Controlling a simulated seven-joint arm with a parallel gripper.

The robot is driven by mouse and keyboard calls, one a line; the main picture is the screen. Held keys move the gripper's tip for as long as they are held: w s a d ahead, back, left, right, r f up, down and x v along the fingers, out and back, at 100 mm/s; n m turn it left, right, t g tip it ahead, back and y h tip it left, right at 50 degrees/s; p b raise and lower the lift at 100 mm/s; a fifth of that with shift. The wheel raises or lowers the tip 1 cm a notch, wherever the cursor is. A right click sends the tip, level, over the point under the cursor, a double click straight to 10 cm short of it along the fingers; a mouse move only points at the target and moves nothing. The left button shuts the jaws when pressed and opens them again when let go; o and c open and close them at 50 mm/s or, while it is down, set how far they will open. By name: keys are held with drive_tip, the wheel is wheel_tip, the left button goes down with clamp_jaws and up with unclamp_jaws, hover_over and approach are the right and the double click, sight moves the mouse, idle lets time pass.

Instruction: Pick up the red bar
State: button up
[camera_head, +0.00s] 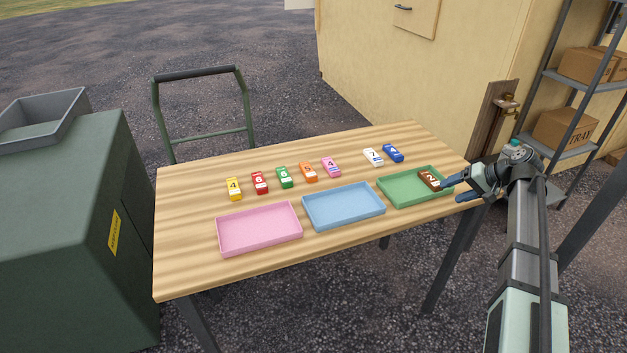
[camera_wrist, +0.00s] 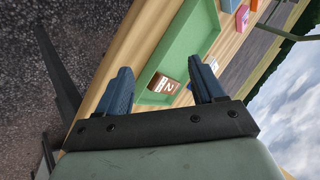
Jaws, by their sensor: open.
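The red bar (camera_head: 259,183) lies on the wooden table in the back row, between a yellow bar (camera_head: 233,189) and a green bar (camera_head: 284,177). It carries a white label with a number. My gripper (camera_head: 456,190) is at the table's right end, by the green tray, far to the right of the red bar. In the wrist view my gripper (camera_wrist: 163,88) has its two blue fingers wide apart with nothing held. A brown bar (camera_head: 429,179) lies in the green tray just beyond the fingers; it also shows in the wrist view (camera_wrist: 164,85).
A pink tray (camera_head: 259,248), a blue tray (camera_head: 344,223) and the green tray (camera_head: 399,202) stand along the table's front. Orange (camera_head: 308,172), pink (camera_head: 331,167), white (camera_head: 373,157) and blue (camera_head: 393,153) bars continue the row. A dark green bin (camera_head: 60,230) stands left of the table.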

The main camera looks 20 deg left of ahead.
drive_tip(key=a, duration=0.5)
drive_tip(key=a+n+h, duration=0.1)
drive_tip(key=a, duration=0.4)
drive_tip(key=s+a+r+n, duration=0.1)
drive_tip(key=a, duration=0.4)
drive_tip(key=shift+a+g+h, duration=0.15)
drive_tip(key=shift+g+h, duration=0.25)
drive_tip(key=s+a+r+n+h, duration=0.1)
drive_tip(key=s+a, duration=0.1)
drive_tip(key=a, duration=0.6)
drive_tip(key=s+a+r+n+h, duration=0.1)
drive_tip(key=s+a, duration=0.1)
drive_tip(key=a, duration=0.6)
drive_tip(key=n+t+h, duration=0.1)
drive_tip(key=n+t, duration=0.1)
drive_tip(key=n, duration=0.1)
approach(260, 183)
drive_tip(key=f, duration=0.1)
drive_tip(key=a+f, duration=0.1)
drive_tip(key=shift+w+a+f, duration=0.25)
drive_tip(key=shift+a+f, duration=0.1)
drive_tip(key=shift+f, duration=0.05)
drive_tip(key=shift+d+x, duration=0.2)
drive_tip(key=shift+x, duration=1.15)
drive_tip(key=shift+d+x, duration=0.2)
drive_tip(key=shift+x, duration=1.15)
drive_tip(key=shift+w+f, duration=0.1)
drive_tip(key=c, duration=1.2)
drive_tip(key=shift+o, duration=0.2)
